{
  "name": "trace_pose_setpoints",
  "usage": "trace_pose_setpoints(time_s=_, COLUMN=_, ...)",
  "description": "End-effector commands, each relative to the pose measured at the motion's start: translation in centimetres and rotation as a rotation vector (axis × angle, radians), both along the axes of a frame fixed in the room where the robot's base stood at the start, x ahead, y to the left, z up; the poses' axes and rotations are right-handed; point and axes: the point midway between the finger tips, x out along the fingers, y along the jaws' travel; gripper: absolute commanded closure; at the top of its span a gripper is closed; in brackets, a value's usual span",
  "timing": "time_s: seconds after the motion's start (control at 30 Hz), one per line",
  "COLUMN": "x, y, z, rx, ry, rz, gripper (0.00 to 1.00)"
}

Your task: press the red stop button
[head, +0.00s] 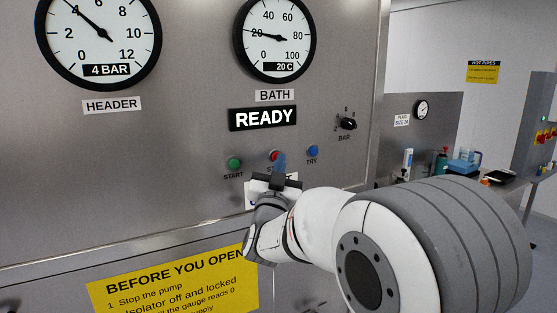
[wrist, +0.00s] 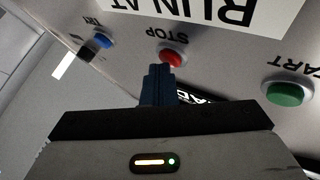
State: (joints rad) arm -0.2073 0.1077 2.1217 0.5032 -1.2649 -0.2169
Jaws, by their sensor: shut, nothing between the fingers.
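The red stop button (head: 274,155) is on the grey panel, between the green and blue buttons, with its STOP label partly hidden behind my gripper in the head view. It also shows in the wrist view (wrist: 173,56), just beyond the fingertips. My gripper (head: 281,160) is shut and empty, its blue fingers pointing at the panel. In the wrist view the closed fingertips (wrist: 160,68) overlap the lower left edge of the red button. I cannot tell whether they touch it.
A green START button (head: 233,163) is left of the red one, and a blue TRY button (head: 312,151) is right. A BAR knob (head: 348,123) sticks out farther right. A lit READY display (head: 263,118) is above. A yellow notice (head: 175,285) is below.

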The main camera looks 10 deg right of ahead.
Motion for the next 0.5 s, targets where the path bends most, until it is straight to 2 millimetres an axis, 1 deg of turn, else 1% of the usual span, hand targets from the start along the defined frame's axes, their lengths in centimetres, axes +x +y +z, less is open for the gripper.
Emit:
trace_pose_setpoints(time_s=0.13, x=-0.41, y=-0.12, z=-0.35, rx=0.0, ry=0.001, rz=0.0, gripper=1.0)
trace_pose_setpoints(time_s=0.5, x=-0.68, y=-0.22, z=-0.1, rx=0.0, ry=0.0, rz=0.0, gripper=1.0)
